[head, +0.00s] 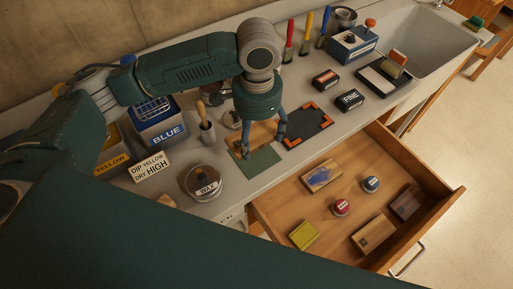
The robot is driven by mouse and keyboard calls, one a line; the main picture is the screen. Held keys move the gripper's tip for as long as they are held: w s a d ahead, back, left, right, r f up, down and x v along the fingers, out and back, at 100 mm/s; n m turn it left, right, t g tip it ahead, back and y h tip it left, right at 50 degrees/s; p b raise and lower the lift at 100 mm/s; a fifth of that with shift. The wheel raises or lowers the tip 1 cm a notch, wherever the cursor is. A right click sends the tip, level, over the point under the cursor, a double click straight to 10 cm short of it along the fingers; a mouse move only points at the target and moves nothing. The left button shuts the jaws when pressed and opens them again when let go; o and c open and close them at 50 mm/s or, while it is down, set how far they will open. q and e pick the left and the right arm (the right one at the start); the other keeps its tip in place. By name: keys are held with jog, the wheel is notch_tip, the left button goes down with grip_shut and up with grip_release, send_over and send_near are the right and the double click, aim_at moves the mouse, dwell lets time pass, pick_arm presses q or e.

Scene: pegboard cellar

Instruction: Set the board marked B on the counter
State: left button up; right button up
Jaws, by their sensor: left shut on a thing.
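My left gripper (264,143) reaches down over the counter (222,150) from above, with its fingers on either side of a tan wooden piece (262,132). It is shut on this piece, which looks like a board. No letter can be read on it, and the gripper hides part of it. A dark green flat patch (260,161) shows just in front of the piece; I cannot tell whether they are joined. In the open drawer (279,211) lie a board with a blue print (322,176), another wooden board (373,235) and a darker one (407,202). My right gripper is not in view.
A black plate with orange corners (308,125) lies right of the gripper. A FINE box (349,100) and sink (430,42) are right. The open drawer juts out in front.

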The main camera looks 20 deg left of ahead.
aim_at(257, 139)
pick_arm(q)
notch_tip(257, 139, down, 3)
jog(key=shift+r, duration=0.1)
jog(key=shift+f, duration=0.25)
notch_tip(257, 139, down, 4)
jog(key=shift+f+p, duration=0.1)
jog(key=shift+p, duration=0.3)
jog(key=shift+f, duration=0.1)
jog(key=o, duration=1.2)
jog(key=shift+f, duration=0.1)
jog(key=shift+o, duration=0.2)
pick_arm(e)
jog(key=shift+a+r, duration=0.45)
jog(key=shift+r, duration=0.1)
pick_arm(q)
notch_tip(257, 139, up, 11)
jog(key=shift+r+b, duration=0.2)
jog(key=shift+b, duration=0.85)
jog(key=shift+r, duration=0.5)
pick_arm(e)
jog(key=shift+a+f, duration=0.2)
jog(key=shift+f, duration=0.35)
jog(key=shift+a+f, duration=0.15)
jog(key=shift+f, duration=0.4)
